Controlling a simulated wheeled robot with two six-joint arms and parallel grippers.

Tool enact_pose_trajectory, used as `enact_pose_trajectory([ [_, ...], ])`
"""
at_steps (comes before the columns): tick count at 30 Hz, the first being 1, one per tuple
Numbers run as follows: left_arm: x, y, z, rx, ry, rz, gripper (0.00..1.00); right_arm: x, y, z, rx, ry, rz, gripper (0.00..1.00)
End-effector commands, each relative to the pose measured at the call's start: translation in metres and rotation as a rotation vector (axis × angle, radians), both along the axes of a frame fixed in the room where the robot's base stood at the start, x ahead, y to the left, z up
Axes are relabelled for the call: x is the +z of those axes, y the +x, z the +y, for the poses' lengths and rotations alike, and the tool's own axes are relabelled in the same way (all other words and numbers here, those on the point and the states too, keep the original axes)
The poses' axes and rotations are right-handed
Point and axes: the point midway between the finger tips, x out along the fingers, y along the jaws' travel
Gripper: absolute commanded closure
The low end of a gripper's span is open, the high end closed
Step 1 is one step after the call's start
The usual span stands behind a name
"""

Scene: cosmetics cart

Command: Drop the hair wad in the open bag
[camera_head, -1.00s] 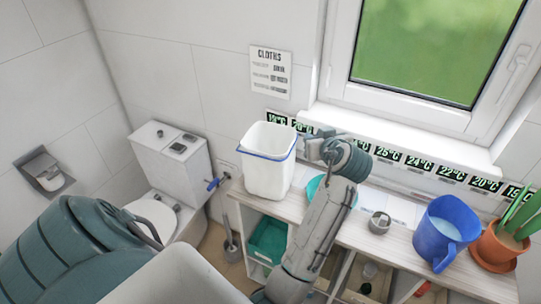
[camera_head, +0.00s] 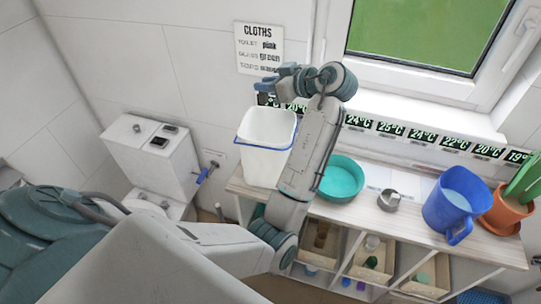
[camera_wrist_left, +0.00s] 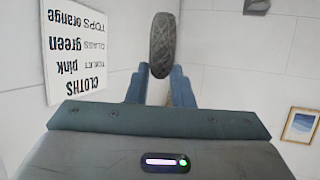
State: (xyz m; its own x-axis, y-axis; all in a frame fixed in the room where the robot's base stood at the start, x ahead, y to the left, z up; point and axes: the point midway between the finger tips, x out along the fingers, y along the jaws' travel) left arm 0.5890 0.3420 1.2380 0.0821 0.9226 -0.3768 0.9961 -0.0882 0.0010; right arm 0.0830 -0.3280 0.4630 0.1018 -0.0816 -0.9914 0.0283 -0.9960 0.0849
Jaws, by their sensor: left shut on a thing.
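The hair wad (camera_wrist_left: 163,45) is a dark grey, rounded, textured lump in the left wrist view. It is pinched between the two blue-grey fingers of my left gripper (camera_wrist_left: 160,88). In the head view, my left gripper (camera_head: 268,86) is raised and points left, above the back rim of a white bin. Its height over the bin is hard to judge. The open bag (camera_head: 268,128) appears as the white lining of this bin, with a blue band around the rim. Its mouth faces up and the bottom is hidden. My right gripper is not in view.
The bin stands at the left end of a wooden shelf unit (camera_head: 410,233). Right of it are a teal bowl (camera_head: 342,178), a small metal cup (camera_head: 389,200), a blue jug (camera_head: 455,203) and a potted plant (camera_head: 508,212). A toilet (camera_head: 150,160) stands left. A wall sign (camera_head: 258,48) hangs behind.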

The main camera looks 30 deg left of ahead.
Motion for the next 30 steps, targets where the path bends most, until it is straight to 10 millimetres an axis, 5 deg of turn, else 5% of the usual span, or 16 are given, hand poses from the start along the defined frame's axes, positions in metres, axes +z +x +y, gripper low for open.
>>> enact_pose_trajectory([
  [4,-0.023,0.0,0.001,-0.001,0.001,0.004,1.0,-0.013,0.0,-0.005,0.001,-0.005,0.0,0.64],
  [9,-0.038,0.0,0.001,-0.001,0.0,0.002,1.0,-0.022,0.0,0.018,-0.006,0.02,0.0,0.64],
  [18,-0.04,0.0,0.001,-0.001,0.0,0.002,1.0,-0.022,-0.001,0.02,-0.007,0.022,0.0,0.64],
  [19,-0.04,0.0,0.001,-0.001,0.0,0.002,0.78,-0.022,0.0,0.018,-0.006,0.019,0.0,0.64],
  [23,-0.04,0.0,0.001,-0.001,0.0,0.002,0.54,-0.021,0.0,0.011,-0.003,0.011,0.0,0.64],
  [30,-0.04,0.0,0.001,-0.001,0.0,0.002,0.54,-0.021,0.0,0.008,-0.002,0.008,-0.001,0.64],
])
